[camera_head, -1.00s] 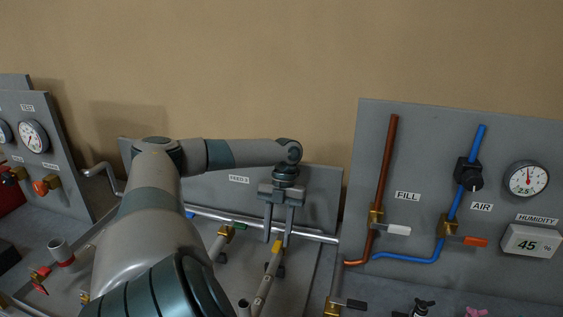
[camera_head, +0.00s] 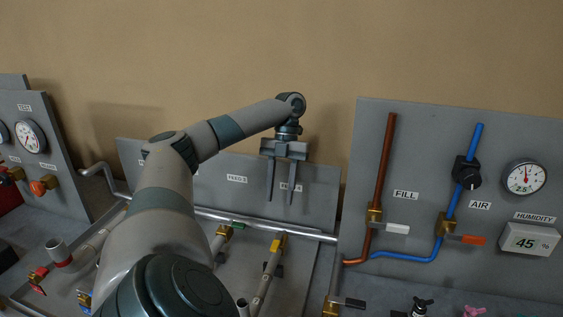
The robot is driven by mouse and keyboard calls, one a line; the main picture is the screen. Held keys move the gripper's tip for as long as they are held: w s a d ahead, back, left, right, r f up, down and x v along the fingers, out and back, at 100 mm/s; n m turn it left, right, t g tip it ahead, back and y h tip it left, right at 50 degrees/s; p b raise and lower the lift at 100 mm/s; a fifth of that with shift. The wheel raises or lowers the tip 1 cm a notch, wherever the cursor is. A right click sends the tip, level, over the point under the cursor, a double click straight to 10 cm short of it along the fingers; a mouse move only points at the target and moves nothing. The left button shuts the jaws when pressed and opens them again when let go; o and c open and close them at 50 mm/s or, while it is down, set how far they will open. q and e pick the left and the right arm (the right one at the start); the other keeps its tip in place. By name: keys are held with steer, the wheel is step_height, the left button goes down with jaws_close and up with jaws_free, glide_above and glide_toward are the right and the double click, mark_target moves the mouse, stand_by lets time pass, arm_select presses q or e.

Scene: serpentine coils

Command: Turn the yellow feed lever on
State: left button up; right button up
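The yellow feed lever (camera_head: 275,246) is small in the head view, on a brass valve (camera_head: 281,238) at the upper end of a slanted pipe. Its handle appears to lie roughly along that pipe. My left gripper (camera_head: 281,200) hangs above and behind the lever, in front of the back panel. Its two fingers point down, apart, with nothing between them. The lever is clear of the fingers. My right gripper is not in view.
A horizontal silver pipe (camera_head: 315,234) runs behind the valves. To the right, a grey panel (camera_head: 430,150) carries copper and blue pipes, white and orange levers and a gauge.

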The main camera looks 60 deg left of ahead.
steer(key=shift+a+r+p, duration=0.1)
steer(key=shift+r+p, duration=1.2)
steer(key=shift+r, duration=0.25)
